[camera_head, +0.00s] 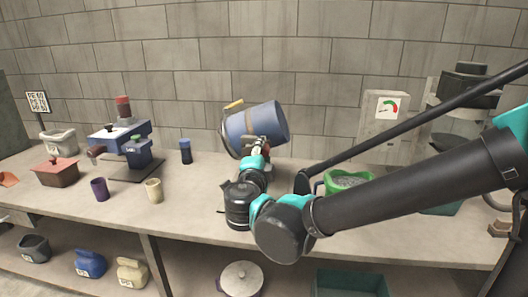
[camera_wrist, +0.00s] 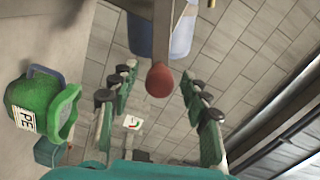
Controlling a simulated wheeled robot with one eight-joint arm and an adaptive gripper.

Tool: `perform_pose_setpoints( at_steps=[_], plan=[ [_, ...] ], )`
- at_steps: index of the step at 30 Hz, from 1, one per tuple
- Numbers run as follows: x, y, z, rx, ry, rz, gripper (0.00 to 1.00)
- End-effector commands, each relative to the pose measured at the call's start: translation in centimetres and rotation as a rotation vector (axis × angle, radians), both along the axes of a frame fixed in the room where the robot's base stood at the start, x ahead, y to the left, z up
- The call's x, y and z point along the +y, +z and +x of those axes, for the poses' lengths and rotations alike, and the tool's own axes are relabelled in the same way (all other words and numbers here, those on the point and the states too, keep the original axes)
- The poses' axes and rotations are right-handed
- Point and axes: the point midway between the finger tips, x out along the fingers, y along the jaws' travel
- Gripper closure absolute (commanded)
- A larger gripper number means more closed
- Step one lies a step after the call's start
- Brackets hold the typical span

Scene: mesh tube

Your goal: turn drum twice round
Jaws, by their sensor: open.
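The blue drum (camera_head: 262,124) lies tilted on a stand at the back middle of the bench, with a yellow piece at its upper left. In the wrist view, part of the drum (camera_wrist: 180,38) shows at the top. A red-brown knob (camera_wrist: 159,80) on a grey bar stands in front of it. My gripper (camera_head: 262,146) is at the near side of the drum and hides part of the stand. In the wrist view, my gripper (camera_wrist: 160,84) is open, with green finger pads left and right of the knob. No contact with the knob shows.
A green container (camera_head: 348,180) with grey contents stands right of my gripper, close to my arm. A grey box with a gauge (camera_head: 386,107) is behind it. A blue machine (camera_head: 120,135) and several cups stand to the left.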

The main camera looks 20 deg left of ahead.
Motion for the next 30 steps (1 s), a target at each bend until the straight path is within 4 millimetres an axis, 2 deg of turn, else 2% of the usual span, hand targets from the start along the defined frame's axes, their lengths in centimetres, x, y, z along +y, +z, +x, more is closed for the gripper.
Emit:
perform_pose_setpoints(
  at_steps=[9,15,21,30],
  plan=[
    [-1.3,0.0,-6.0,0.000,0.006,0.000,0.53],
    [-2.0,0.0,-8.8,0.000,0.005,0.000,0.53],
    [-2.4,0.0,-10.2,0.000,0.002,0.000,0.53],
    [-2.5,0.0,-10.4,0.000,0.001,0.000,0.53]
  ],
)
